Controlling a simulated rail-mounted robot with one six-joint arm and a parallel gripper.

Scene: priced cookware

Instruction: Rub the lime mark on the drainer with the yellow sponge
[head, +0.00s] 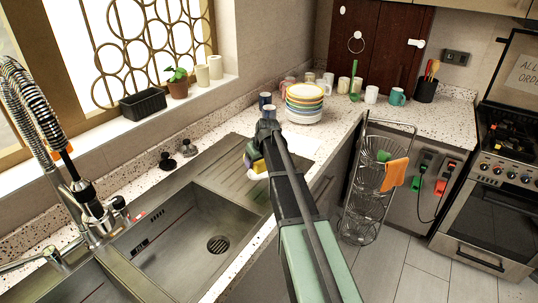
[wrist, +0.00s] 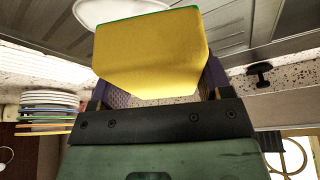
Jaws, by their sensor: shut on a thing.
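My gripper (head: 254,157) is shut on the yellow sponge (head: 260,167) over the right part of the ribbed metal drainer (head: 222,180). In the wrist view the sponge (wrist: 150,55) fills the space between the purple fingers, with a thin green layer along its far edge. A white, rounded patch, seemingly the lime mark (wrist: 100,10), shows beyond the sponge on the drainer (wrist: 262,28), partly hidden by it. In the head view my arm and the sponge hide most of that spot. I cannot tell whether the sponge touches the drainer.
The sink basin (head: 185,235) lies left of the drainer, with a tall spring tap (head: 40,120) beside it. Stacked plates (head: 304,103) and several cups stand on the counter beyond my gripper. Two dark knobs (head: 168,162) (head: 187,148) stand behind the basin. A wire rack (head: 370,185) is at right.

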